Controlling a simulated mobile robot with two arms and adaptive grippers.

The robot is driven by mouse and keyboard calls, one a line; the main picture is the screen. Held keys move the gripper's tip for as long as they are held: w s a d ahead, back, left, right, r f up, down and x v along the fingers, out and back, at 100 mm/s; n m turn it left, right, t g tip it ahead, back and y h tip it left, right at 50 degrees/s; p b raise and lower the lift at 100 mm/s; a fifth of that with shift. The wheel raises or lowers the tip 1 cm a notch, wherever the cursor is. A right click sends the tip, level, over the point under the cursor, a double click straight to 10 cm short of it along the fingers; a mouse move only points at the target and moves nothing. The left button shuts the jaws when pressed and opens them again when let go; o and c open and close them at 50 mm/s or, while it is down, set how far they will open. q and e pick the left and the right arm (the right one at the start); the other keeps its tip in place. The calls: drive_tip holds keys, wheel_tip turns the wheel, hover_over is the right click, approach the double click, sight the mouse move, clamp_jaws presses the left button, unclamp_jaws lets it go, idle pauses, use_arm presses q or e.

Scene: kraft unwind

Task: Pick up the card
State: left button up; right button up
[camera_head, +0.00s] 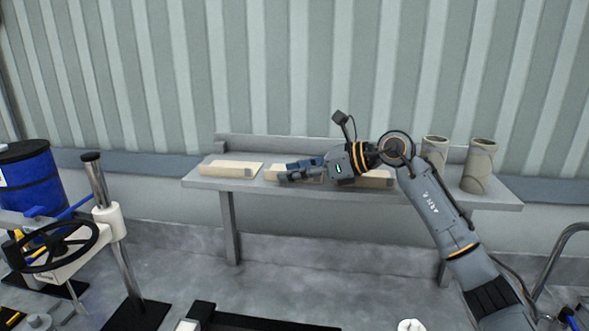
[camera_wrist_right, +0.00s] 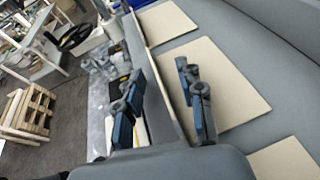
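Flat beige cards lie in a row on the grey wall bench; in the head view one is at the left (camera_head: 230,168), one in the middle (camera_head: 272,174), and one at the right (camera_head: 376,181), partly hidden by my right arm. My right gripper (camera_head: 287,171) is at the middle card, pointing left. In the right wrist view my right gripper (camera_wrist_right: 160,75) is open, its blue-padded fingers apart on either side of the bench's front edge. One finger is above the middle card (camera_wrist_right: 228,85), the other outside the edge. I see nothing gripped. My left gripper is not in view.
Two tan tubes (camera_head: 434,153) (camera_head: 478,165) stand at the right of the bench (camera_head: 510,196). A stand with a black handwheel (camera_head: 58,245) and a blue drum (camera_head: 30,178) are at the left. A wooden pallet (camera_wrist_right: 27,112) shows in the wrist view.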

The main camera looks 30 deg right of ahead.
drive_tip(key=shift+s+d, duration=0.1)
drive_tip(key=shift+c, duration=0.8)
clamp_jaws()
drive_tip(key=shift+r, duration=0.1)
drive_tip(key=shift+r+b, duration=1)
drive_tip(key=shift+r, duration=0.4)
drive_tip(key=s+a+r+b, duration=0.4)
drive_tip(key=s+a+r, duration=0.4)
drive_tip(key=s+r, duration=0.2)
drive_tip(key=shift+s+a+b, duration=0.3)
drive_tip(key=shift+s+a, duration=0.1)
drive_tip(key=shift+s, duration=0.15)
